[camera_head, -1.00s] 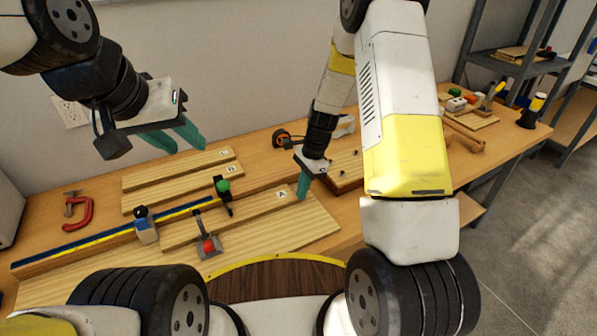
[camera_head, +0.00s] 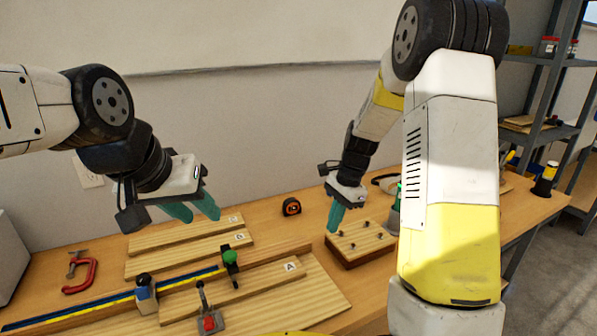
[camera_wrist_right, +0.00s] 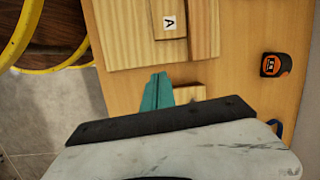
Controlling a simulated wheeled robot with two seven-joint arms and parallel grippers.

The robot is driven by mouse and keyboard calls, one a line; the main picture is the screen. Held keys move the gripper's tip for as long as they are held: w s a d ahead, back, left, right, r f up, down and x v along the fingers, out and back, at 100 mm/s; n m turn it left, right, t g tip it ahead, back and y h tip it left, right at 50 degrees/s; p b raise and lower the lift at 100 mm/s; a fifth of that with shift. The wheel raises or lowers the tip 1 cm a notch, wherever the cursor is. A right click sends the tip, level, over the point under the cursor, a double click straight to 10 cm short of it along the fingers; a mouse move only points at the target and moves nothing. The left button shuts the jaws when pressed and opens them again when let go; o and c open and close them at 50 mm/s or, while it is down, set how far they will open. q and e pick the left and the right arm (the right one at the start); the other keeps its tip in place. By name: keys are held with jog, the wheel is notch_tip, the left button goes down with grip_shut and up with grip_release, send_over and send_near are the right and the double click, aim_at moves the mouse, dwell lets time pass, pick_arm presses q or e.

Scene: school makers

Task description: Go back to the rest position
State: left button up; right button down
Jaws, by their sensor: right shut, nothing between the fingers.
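My left gripper (camera_head: 192,212) hangs above the back of the bench, left of centre in the head view. Its two teal fingers are apart with nothing between them. My right gripper (camera_head: 335,218) is above the bench, in front of the left part of a wooden block with dark pegs (camera_head: 375,240) as seen in the head view. Its teal fingers are together and empty; they also show closed in the right wrist view (camera_wrist_right: 157,92).
Planks lie on the bench, including one marked A (camera_head: 250,283). A blue-yellow rail (camera_head: 90,308), red clamp (camera_head: 80,275), red-handled toggle clamp (camera_head: 208,318) and tape measure (camera_head: 291,207) are around them. Shelves (camera_head: 548,85) stand at right. Air above the bench is free.

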jog(key=s+r+n+t, duration=0.3)
jog(key=s+r+n, duration=0.55)
jog(key=r, duration=0.65)
jog(key=s+r+n+t, duration=0.1)
jog(key=s+r+n, duration=0.1)
jog(key=s, duration=0.4)
jog(key=s+r+n+t, duration=0.2)
jog(key=s, duration=0.5)
jog(key=shift+d+r+t, duration=0.3)
jog(key=shift+d+r, duration=0.05)
jog(key=shift+r, duration=0.05)
